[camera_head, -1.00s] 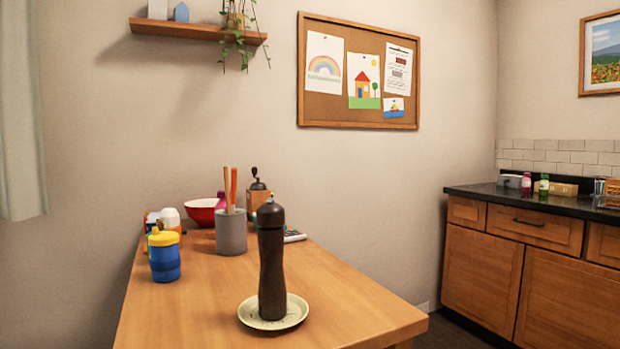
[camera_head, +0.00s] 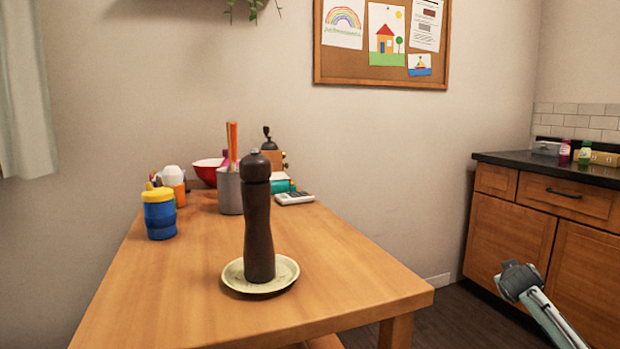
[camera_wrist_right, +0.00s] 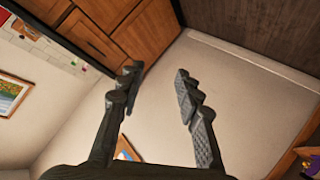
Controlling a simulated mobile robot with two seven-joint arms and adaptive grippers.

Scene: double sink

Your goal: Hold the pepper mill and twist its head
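The pepper mill (camera_head: 258,225) is tall, dark brown and upright, with a rounded head (camera_head: 256,166) and a small knob on top. It stands on a pale saucer (camera_head: 234,279) near the front of the wooden table. My right gripper (camera_head: 515,278) is at the lower right in the head view, well apart from the mill and beyond the table's right edge. In the right wrist view my right gripper (camera_wrist_right: 155,90) has its fingers spread with nothing between them. The mill does not show in that view. My left gripper is not in view.
Behind the mill on the table (camera_head: 180,300) are a blue and yellow jar (camera_head: 160,216), a grey utensil holder (camera_head: 229,192), a red bowl (camera_head: 206,172) and a calculator (camera_head: 294,198). The table's right side is clear. A wooden cabinet (camera_head: 508,222) stands at the right.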

